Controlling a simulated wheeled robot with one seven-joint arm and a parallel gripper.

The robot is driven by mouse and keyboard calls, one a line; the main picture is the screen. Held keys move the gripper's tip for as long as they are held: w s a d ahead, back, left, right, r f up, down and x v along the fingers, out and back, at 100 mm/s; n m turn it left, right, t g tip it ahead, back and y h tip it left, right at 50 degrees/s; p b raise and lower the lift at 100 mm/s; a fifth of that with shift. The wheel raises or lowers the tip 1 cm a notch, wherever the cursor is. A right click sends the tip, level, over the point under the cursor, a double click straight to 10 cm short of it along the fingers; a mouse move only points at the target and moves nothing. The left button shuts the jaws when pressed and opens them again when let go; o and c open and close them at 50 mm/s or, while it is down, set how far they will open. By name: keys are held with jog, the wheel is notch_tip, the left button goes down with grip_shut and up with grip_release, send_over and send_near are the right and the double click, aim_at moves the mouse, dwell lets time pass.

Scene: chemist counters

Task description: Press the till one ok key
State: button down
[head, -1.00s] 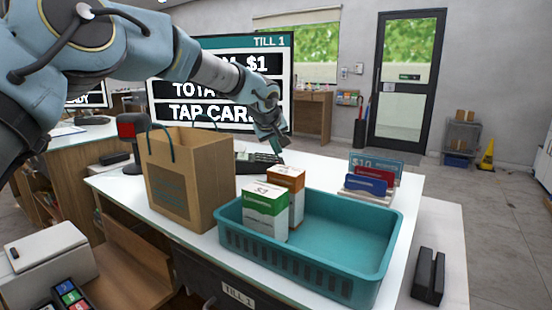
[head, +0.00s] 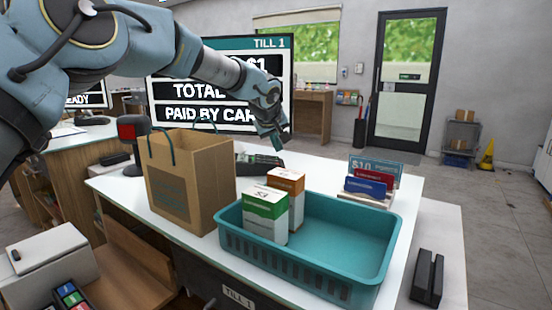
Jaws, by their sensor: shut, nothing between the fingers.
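The till one screen (head: 215,90) stands at the back of the counter and reads "TILL 1", "TOTAL" and "PAID BY CAR", partly covered by my arm. A dark keypad (head: 262,160) lies on the counter below it, behind the boxes; its single keys are too small to tell apart, so I cannot make out the ok key. My gripper (head: 280,142) is shut and empty, pointing down just above the keypad's right end. I cannot tell whether it touches the keypad.
A brown paper bag (head: 190,190) stands left of a teal basket (head: 350,235) holding two boxes (head: 266,215). A card rack (head: 372,188) stands at the right. A red-faced scanner (head: 130,132) is at the left. A card terminal (head: 72,298) is at lower left.

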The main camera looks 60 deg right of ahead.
jog(key=shift+s+d+r+p, duration=0.15)
jog(key=shift+r+p, duration=0.6)
jog(key=shift+r, duration=0.45)
jog(key=shift+s+d+r+p, duration=0.15)
jog(key=shift+r+p, duration=0.55)
jog(key=shift+r, duration=0.45)
jog(key=shift+a, duration=0.1)
